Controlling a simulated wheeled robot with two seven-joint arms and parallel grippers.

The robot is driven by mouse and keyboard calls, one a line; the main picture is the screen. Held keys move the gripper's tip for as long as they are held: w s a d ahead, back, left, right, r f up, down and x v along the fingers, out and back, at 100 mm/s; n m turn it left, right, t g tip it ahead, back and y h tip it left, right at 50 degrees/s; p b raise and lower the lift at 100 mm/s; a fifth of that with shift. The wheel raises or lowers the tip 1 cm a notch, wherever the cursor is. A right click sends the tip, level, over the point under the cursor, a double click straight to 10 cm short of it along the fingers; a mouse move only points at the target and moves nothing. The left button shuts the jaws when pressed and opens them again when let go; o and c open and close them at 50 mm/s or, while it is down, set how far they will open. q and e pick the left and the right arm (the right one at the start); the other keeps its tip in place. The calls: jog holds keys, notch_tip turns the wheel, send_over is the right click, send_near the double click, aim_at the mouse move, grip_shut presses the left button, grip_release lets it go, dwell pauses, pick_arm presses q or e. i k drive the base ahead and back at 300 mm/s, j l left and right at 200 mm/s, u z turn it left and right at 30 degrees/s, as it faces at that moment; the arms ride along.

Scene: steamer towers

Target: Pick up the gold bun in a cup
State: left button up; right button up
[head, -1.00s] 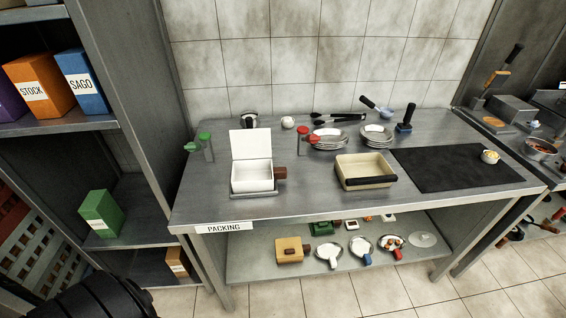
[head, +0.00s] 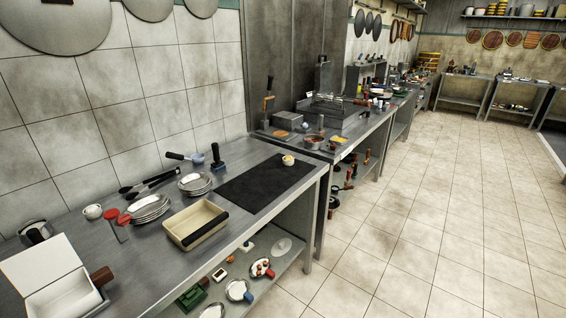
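A small gold-topped bun in a pale cup (head: 288,160) stands near the far right end of the packing table, by the edge of a black mat (head: 262,185). It is small in the head view, so its details are hard to make out. Neither of my grippers shows in this view.
The steel table (head: 160,262) also holds a tan tray (head: 197,224), stacked plates (head: 150,207) and an open white box (head: 55,280). A second counter (head: 345,128) with pans stands beyond it. The tiled floor (head: 420,210) to the right is clear.

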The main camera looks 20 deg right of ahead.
aim_at(288, 160)
jog(key=z, duration=1.35)
jog(key=i+l+z, duration=0.25)
jog(key=i, duration=0.9)
jog(key=i+z, duration=0.3)
jog(key=i, duration=0.85)
jog(key=i+l+u, duration=0.2)
jog(key=i+u, duration=0.2)
jog(key=i, duration=0.4)
jog(key=i+l+u, duration=0.45)
jog(key=i, duration=0.35)
jog(key=i+l+u, duration=0.4)
jog(key=i+l, duration=0.3)
